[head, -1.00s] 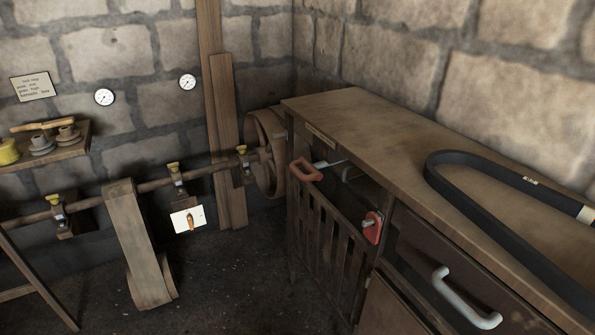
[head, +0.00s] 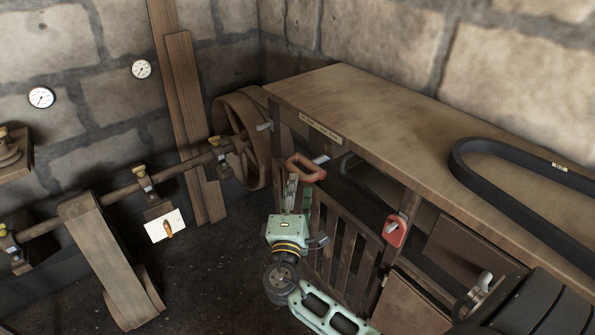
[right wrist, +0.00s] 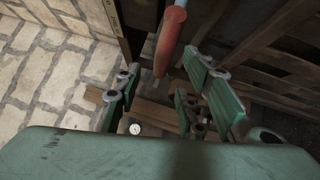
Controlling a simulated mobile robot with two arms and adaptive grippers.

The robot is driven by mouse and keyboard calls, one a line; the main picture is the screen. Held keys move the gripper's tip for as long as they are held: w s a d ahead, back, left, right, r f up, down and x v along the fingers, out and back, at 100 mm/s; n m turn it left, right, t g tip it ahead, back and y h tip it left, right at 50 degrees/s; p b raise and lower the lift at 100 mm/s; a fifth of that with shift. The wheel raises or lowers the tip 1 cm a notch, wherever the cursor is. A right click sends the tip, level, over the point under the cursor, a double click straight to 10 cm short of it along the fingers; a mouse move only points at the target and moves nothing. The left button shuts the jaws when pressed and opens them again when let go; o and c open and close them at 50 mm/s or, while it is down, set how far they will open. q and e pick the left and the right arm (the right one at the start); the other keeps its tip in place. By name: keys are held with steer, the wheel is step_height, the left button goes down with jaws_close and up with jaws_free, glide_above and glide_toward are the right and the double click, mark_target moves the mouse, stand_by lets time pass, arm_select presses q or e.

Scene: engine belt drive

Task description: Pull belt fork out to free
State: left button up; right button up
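In the right wrist view the red handle (right wrist: 171,38) shows beyond and between the spread fingers (right wrist: 160,90), which are open and empty. I cannot tell whether a finger touches it. The fork's inner end is hidden under the bench. My left gripper is not in view.
A wooden bench (head: 350,95) carries a black belt (head: 475,155). A red plate with a grey knob (head: 396,231) is on its front, right of slatted bars. A line shaft (head: 110,192) with a flat belt (head: 100,245) and a wheel (head: 245,130) stands left. Dark floor (head: 215,270) is clear.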

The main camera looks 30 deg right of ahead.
steer(key=p+x, duration=0.1)
steer(key=x, duration=0.5)
steer(key=shift+w+d+f, duration=0.1)
steer(key=shift+w+d, duration=0.05)
steer(key=shift+w, duration=0.1)
jaws_close()
stand_by(0.3)
